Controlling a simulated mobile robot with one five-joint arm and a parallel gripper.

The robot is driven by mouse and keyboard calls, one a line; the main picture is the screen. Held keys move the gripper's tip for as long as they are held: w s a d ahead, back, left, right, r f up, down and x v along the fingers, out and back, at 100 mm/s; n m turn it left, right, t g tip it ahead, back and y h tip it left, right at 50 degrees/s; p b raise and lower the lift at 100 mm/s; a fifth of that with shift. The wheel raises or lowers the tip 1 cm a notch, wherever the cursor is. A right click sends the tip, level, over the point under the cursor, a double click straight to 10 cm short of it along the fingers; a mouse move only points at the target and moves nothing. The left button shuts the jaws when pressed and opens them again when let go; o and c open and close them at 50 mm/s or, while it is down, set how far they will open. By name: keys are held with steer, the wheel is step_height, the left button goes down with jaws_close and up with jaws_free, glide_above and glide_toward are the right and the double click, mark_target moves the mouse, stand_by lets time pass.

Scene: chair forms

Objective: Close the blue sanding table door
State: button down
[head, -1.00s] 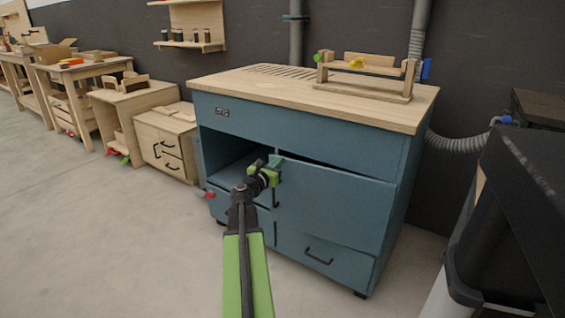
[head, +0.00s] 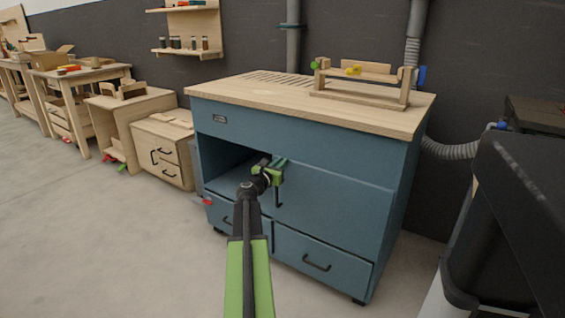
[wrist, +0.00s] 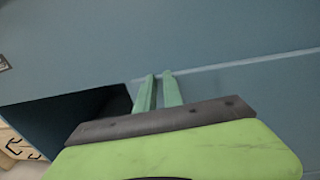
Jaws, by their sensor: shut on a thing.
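The blue sanding table (head: 300,146) has a light wooden top and a dark open compartment on its left. Its blue door (head: 335,205), right of that opening, looks flush or nearly flush with the front. A dark vertical handle (head: 278,196) is near the door's left edge. My gripper (head: 279,168) is at the door's upper left corner, just above the handle. In the wrist view its green fingers (wrist: 159,76) are close together against the blue front, beside the dark opening. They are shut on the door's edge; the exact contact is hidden.
Drawers with dark handles (head: 317,263) are below the door. A wooden drawer unit (head: 163,150) stands to the left. A black bin-like object (head: 505,215) is close on the right. The grey floor (head: 100,240) at the left front is clear.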

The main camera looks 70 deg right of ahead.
steer(key=w+a, duration=0.3)
steer(key=a, duration=1)
steer(key=shift+w+a, duration=0.25)
steer(key=shift+w, duration=0.05)
steer(key=shift+w, duration=0.1)
